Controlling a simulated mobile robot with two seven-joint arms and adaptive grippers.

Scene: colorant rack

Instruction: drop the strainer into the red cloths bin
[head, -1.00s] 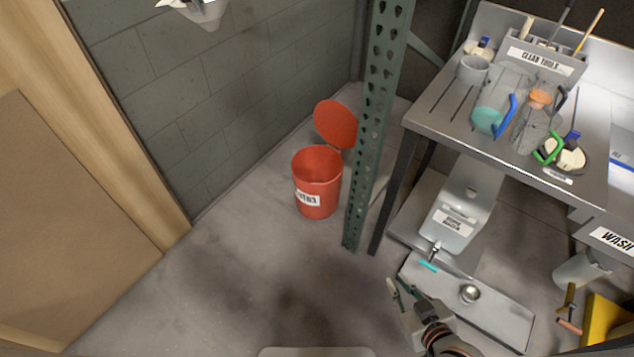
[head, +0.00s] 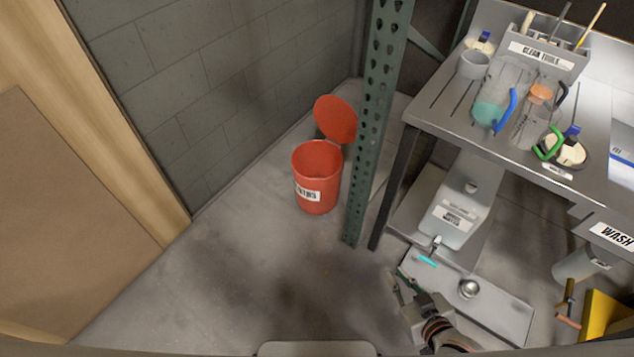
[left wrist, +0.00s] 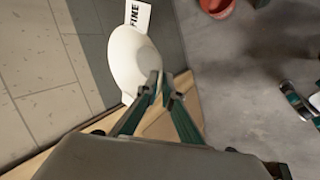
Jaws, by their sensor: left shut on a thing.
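The strainer (left wrist: 130,58) is a white, rounded cone-like piece with a white tab marked "FINE" in the left wrist view. My left gripper (left wrist: 163,88) is shut on its edge and holds it; neither shows in the head view. The red cloths bin (head: 318,180) stands on the floor with its red lid (head: 336,120) tilted up behind it, so its mouth is open. Part of the bin also shows at the top of the left wrist view (left wrist: 216,8), right of the strainer and apart from it. My right gripper (head: 397,284) is open and empty, low in the head view.
A green perforated post (head: 370,150) stands just right of the bin. A steel bench (head: 440,115) with jugs and a "CLEAN TOOLS" holder (head: 545,60) is at the right, with a low tray (head: 480,310) below. A block wall is behind; floor left of the bin is clear.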

